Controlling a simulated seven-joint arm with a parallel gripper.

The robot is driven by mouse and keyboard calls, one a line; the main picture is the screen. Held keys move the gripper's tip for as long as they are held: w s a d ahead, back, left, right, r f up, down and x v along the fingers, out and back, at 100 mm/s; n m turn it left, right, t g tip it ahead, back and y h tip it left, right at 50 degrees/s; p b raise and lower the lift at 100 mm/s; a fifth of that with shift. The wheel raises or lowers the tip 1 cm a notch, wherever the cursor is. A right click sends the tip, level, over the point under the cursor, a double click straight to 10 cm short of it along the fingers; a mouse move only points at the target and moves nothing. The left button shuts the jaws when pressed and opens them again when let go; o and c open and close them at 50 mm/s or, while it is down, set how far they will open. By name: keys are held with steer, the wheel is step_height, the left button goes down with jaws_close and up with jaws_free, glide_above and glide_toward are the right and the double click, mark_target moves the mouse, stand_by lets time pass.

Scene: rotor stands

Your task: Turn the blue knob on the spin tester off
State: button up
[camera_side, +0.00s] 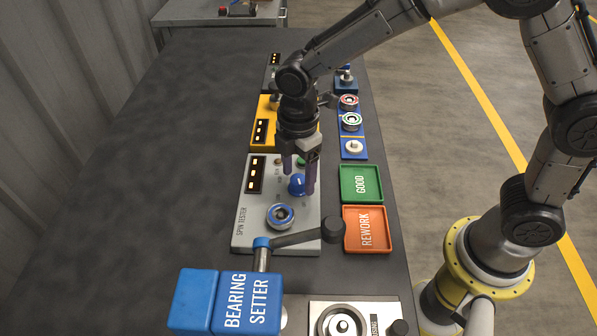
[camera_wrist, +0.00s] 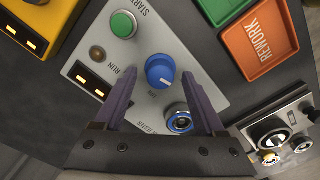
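The spin tester (camera_side: 247,226) is a light grey panel on the dark bench, with a lit display. Its blue knob (camera_side: 297,184) sits near its right edge. In the wrist view the blue knob (camera_wrist: 160,71) lies between and beyond my fingers, with a white pointer line on it. My gripper (camera_side: 300,182) points down over the tester, its purple fingers open on either side of the knob. In the wrist view my gripper (camera_wrist: 158,86) shows a wide gap and holds nothing. I cannot tell whether a finger touches the knob. The pointer's label is too small to read.
A green start button (camera_wrist: 123,24) and a blue-ringed rotor (camera_side: 280,216) are on the same panel. A green GOOD tray (camera_side: 344,194) and orange REWORK tray (camera_side: 352,248) lie right. The blue bearing setter (camera_side: 195,300) stands in front, its lever reaching over the panel's near edge.

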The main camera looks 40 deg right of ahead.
mark_target(299, 178)
step_height(299, 178, up, 14)
stand_by(0.7)
steer(key=shift+f, duration=0.1)
steer(key=s+d+r+m+t, duration=0.2)
steer(key=s+d+r+m, duration=0.15)
steer(key=d, duration=0.25)
steer(key=s+d+r+m+t, duration=0.1)
steer(key=s+d+r+m, duration=0.1)
steer(key=s+d+r, duration=0.35)
steer(key=s+d+f+m+t, duration=0.1)
steer(key=s+d+f+m, duration=0.1)
steer(key=s+m, duration=0.3)
steer(key=s+d+f+m+t, duration=0.1)
steer(key=s+d+f+m, duration=0.2)
steer(key=s+f+m, duration=0.2)
steer(key=shift+s+f+m+t, duration=0.2)
steer(key=shift+s+m+t, duration=0.1)
steer(key=shift+m, duration=0.65)
